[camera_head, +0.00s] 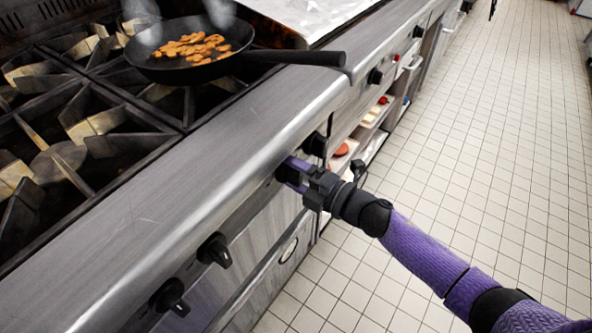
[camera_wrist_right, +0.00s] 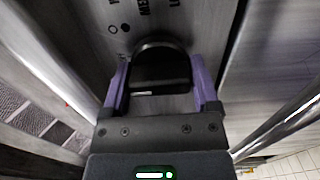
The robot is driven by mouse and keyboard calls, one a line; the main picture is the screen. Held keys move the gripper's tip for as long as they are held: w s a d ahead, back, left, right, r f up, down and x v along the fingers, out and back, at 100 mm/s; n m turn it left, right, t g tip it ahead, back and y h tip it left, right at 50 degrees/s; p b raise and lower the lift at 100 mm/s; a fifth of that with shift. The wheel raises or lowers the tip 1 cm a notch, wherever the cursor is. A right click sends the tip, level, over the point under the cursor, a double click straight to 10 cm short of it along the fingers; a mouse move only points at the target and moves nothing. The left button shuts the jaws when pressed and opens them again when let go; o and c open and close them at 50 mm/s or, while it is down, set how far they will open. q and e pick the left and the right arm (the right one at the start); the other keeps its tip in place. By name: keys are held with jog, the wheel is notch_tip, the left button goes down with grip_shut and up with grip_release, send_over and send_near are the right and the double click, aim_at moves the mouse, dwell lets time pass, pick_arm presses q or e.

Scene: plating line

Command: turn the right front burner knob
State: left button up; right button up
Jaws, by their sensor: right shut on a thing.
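My right gripper (camera_head: 294,172) reaches in from the right and is at the front panel of the steel range (camera_head: 205,165). It is shut on a black burner knob. In the right wrist view the knob (camera_wrist_right: 160,72) sits between the two purple fingers of the gripper (camera_wrist_right: 160,85). In the head view the fingers mostly hide this knob. Another black knob (camera_head: 315,145) is just beyond the gripper. Two more knobs, one (camera_head: 214,251) and another (camera_head: 171,298), are nearer along the panel. My left gripper is not in view.
A black pan (camera_head: 160,70) with brown food pieces (camera_head: 195,47) stands on the burner grates, its handle (camera_head: 300,58) sticking out over the front ledge. Shelves (camera_head: 370,130) with items are beyond the gripper. The tiled floor (camera_head: 480,150) at the right is clear.

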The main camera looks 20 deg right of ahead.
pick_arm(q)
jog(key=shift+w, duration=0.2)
pick_arm(e)
jog(key=o, duration=1.1)
pick_arm(q)
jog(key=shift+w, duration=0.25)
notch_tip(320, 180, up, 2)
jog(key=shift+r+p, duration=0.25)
jog(key=shift+p, duration=1)
pick_arm(e)
jog(key=v, duration=1)
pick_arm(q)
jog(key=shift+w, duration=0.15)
